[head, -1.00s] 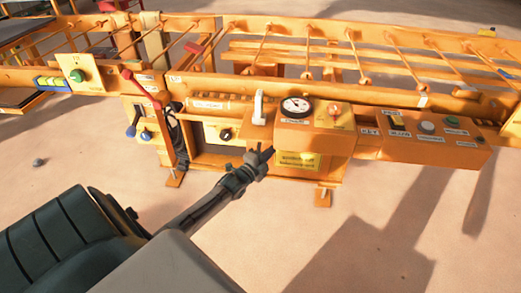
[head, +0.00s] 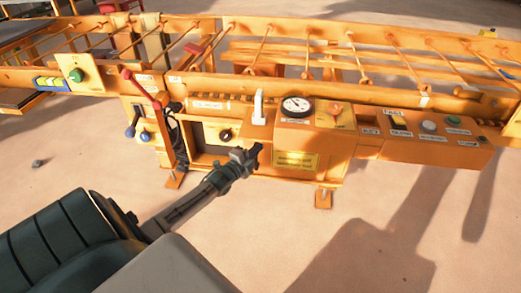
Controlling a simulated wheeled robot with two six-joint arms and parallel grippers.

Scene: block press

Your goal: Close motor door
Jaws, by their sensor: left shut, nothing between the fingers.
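The orange press machine (head: 340,148) stands across the middle of the head view. An open dark compartment (head: 205,158) shows in its lower front, left of my gripper. A pale panel with a black knob (head: 225,134) sits at the compartment's upper right. I cannot tell for sure which part is the motor door. My left gripper (head: 256,154) is shut and empty, in front of the machine between the compartment and the yellow-labelled box (head: 296,160). It hides part of the machine's lower front; whether it touches anything is unclear. My right gripper is not in view.
A gauge (head: 297,106) and an orange knob (head: 336,109) top the labelled box. A white upright handle (head: 259,106) stands beside it. A button box (head: 425,132) is at right. The floor in front is mostly clear.

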